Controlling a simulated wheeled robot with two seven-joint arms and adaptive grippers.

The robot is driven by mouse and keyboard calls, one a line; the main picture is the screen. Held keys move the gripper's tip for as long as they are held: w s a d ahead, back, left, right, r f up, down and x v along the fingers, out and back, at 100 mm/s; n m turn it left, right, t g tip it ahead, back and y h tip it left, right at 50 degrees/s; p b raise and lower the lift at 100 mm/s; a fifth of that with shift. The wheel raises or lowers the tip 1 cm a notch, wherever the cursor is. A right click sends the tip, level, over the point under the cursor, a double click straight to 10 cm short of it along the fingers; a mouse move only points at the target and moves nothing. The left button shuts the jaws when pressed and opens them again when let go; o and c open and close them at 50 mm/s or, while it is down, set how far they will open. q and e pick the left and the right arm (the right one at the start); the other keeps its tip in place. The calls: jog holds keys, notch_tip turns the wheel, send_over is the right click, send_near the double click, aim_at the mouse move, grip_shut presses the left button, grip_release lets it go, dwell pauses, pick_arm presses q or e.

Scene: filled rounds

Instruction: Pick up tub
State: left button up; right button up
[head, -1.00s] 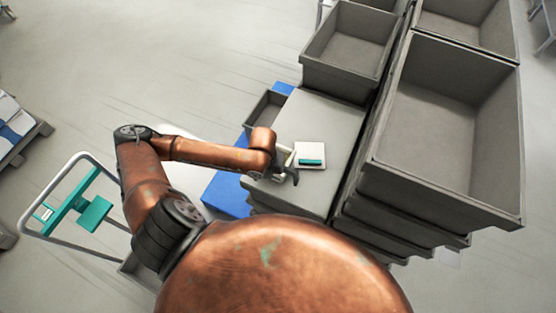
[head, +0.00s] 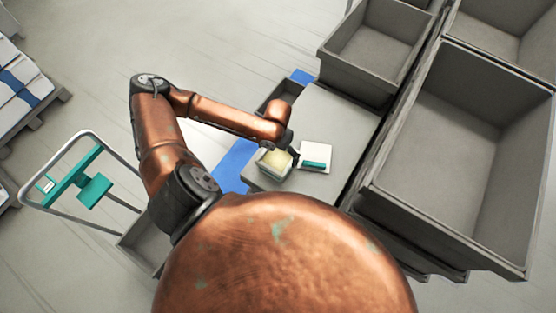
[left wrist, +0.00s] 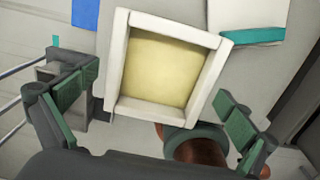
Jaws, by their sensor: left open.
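The tub is a square, white-walled container with a pale yellow filling. In the head view the tub (head: 274,173) is near the front edge of a grey surface (head: 335,118). In the left wrist view the tub (left wrist: 117,58) fills the upper middle, turned slightly. My left gripper (head: 287,152) is at the tub, partly hidden by its own wrist. In the left wrist view the left gripper (left wrist: 146,90) is open, one finger on each side of the tub, with gaps visible. My right gripper is not in view.
A white square item with a teal strip (head: 315,157) lies close right of the tub. Large grey crates (head: 465,150) stand to the right, and another grey crate (head: 375,45) stands behind. A trolley with teal parts (head: 80,185) is at the left.

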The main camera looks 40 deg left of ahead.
aim_at(278, 166)
pick_arm(q)
jog(key=f, duration=0.2)
jog(key=shift+d+f, duration=0.2)
jog(key=shift+f, duration=0.2)
jog(key=shift+a+f, duration=0.1)
jog(key=shift+f, duration=0.5)
jog(key=shift+c, duration=1.1)
jog(key=c, duration=1.3)
jog(key=shift+c, duration=0.3)
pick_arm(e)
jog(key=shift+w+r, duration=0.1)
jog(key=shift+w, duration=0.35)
pick_arm(q)
jog(key=shift+r, duration=0.1)
